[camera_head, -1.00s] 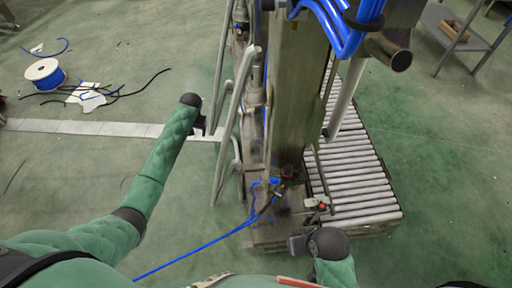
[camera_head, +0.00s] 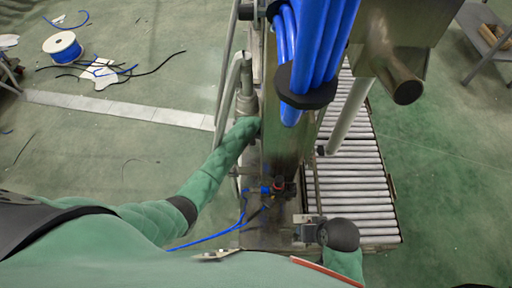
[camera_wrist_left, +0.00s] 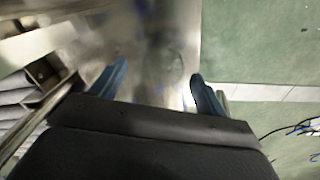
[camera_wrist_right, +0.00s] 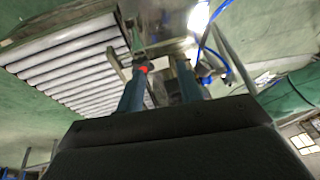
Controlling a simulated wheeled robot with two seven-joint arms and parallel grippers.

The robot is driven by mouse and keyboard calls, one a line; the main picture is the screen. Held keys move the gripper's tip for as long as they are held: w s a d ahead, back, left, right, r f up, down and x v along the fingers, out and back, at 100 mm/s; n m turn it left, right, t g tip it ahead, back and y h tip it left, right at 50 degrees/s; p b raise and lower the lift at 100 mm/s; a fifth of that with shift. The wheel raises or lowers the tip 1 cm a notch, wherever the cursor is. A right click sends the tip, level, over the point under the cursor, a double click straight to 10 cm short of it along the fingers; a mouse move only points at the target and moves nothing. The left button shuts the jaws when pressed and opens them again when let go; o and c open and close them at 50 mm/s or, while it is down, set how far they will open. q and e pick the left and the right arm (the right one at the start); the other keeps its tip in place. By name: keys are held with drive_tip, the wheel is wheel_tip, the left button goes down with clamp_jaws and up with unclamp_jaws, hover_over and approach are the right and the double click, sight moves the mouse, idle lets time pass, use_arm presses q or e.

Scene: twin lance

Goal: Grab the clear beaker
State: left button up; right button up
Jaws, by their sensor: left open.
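In the left wrist view, a faint see-through rounded outline shows between the fingers against a blurred metal surface; it may be the clear beaker (camera_wrist_left: 170,70), but I cannot tell for sure. My left gripper (camera_wrist_left: 158,72) is open, with its two blue fingers apart on either side of that outline. In the head view my left arm reaches in to the steel machine, and its gripper is hidden there. My right gripper (camera_wrist_right: 160,72) has its fingers apart with nothing held; in the head view the right gripper (camera_head: 308,231) is low beside the machine's base. No beaker is visible in the head view.
The steel machine column (camera_head: 287,140) with thick blue hoses (camera_head: 318,50) stands in front of me. A roller conveyor (camera_head: 355,190) lies to its right. A blue cable spool (camera_head: 63,47) and loose cables are on the floor at far left.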

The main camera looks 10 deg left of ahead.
sight(255, 147)
use_arm(q)
drive_tip(key=shift+w+a+f, duration=0.1)
drive_tip(key=shift+a+f, duration=0.1)
drive_tip(key=shift+f, duration=1.65)
drive_tip(key=shift+c, duration=0.2)
drive_tip(key=c, duration=1)
